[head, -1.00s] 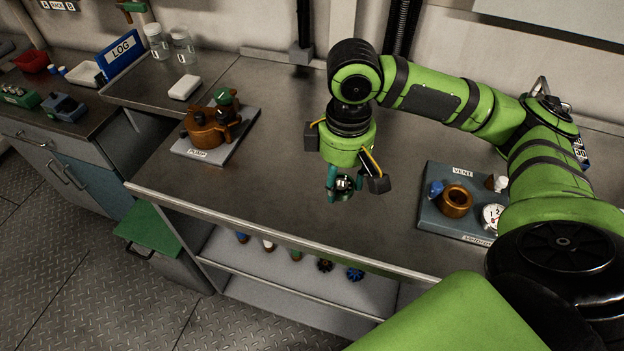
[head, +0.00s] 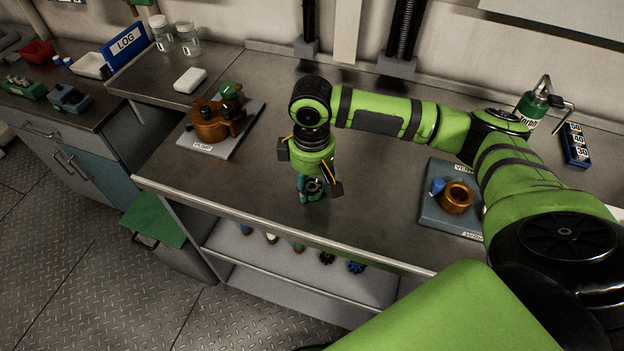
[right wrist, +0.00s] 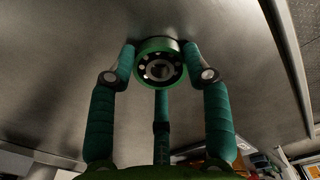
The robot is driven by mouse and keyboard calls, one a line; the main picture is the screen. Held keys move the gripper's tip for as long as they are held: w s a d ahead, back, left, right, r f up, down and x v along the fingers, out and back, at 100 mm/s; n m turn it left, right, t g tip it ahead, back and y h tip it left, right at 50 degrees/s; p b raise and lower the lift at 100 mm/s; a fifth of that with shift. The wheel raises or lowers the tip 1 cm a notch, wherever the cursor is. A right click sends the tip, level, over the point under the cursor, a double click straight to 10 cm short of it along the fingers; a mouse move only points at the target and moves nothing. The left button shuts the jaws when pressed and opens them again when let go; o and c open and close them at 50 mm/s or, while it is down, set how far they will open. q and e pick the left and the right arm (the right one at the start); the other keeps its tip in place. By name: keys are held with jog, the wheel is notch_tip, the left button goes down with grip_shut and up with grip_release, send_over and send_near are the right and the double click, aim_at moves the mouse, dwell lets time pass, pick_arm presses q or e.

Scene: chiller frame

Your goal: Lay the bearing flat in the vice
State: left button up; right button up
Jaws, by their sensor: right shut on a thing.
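My right gripper (head: 311,187) is shut on the bearing (right wrist: 160,66), a ring with a green rim and balls around a central hole. The bearing sits between the teal fingers in the right wrist view, its face towards that camera. In the head view the bearing (head: 314,186) is small and partly hidden by the fingers, above the middle of the metal bench (head: 270,95). A small blue-grey device (head: 70,98) on the far left counter may be the vice; I cannot tell for sure. My left gripper is not in view.
A brown pump on a grey plate (head: 232,148) stands left of the gripper. A blue-grey vent board (head: 434,208) with a bronze ring (head: 456,197) is to the right. A LOG binder (head: 127,46), jars and a white block (head: 190,80) stand at back left. The bench between is clear.

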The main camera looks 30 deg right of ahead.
jog(key=shift+f, duration=0.1)
jog(key=o, duration=1.2)
jog(key=shift+o, duration=0.2)
